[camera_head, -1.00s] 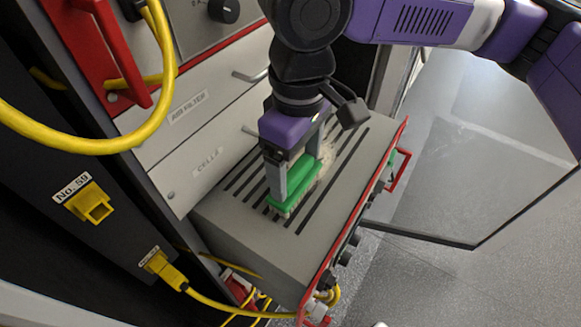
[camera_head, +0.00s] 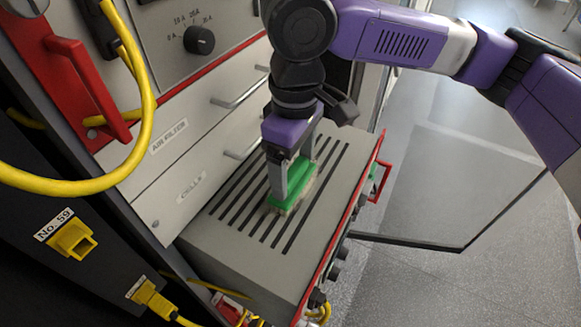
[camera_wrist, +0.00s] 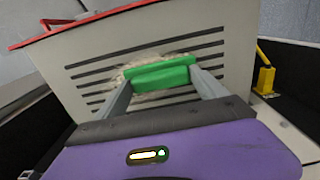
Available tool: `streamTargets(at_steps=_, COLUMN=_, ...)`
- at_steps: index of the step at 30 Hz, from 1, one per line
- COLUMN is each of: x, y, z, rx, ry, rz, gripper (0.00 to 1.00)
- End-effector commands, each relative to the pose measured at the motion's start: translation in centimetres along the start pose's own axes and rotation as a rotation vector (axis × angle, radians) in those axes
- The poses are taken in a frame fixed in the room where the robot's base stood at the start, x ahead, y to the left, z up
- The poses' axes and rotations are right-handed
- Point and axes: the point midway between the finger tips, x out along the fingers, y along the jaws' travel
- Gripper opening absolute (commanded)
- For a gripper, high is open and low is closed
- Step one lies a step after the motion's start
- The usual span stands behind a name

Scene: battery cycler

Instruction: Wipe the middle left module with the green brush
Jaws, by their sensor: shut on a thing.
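The green brush (camera_head: 291,186) is held between the fingers of my gripper (camera_head: 292,178), bristles down on the slotted top of a pulled-out grey module (camera_head: 235,262). In the wrist view the brush (camera_wrist: 160,75) lies across the dark slots of the module (camera_wrist: 215,58), with my gripper's fingers (camera_wrist: 160,86) at both its ends. A pale, dusty patch (camera_wrist: 130,69) shows around the brush there. In the head view little of that patch shows beside the brush.
A red handle (camera_head: 381,180) stands at the module's right front edge. Drawers labelled AIR FILTER (camera_head: 170,138) and CELLS (camera_head: 191,186) are behind it. A yellow cable (camera_head: 148,120) loops at the left. A dark-edged panel (camera_head: 430,205) juts out over the floor at the right.

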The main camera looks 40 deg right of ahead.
Motion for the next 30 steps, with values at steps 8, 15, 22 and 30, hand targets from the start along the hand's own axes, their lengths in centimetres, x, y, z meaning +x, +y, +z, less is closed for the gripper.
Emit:
streamTargets(at_steps=8, x=-0.1, y=2.3, z=0.1, rx=0.005, ry=-0.002, rz=-0.001, gripper=0.49)
streamTargets(at_steps=15, x=-0.1, y=3.1, z=0.1, rx=0.003, ry=-0.002, rz=0.000, gripper=0.49)
streamTargets(at_steps=22, x=0.0, y=4.6, z=0.1, rx=0.004, ry=-0.002, rz=-0.001, gripper=0.49)
streamTargets(at_steps=30, x=0.2, y=6.3, z=0.1, rx=0.003, ry=-0.002, rz=-0.001, gripper=0.49)
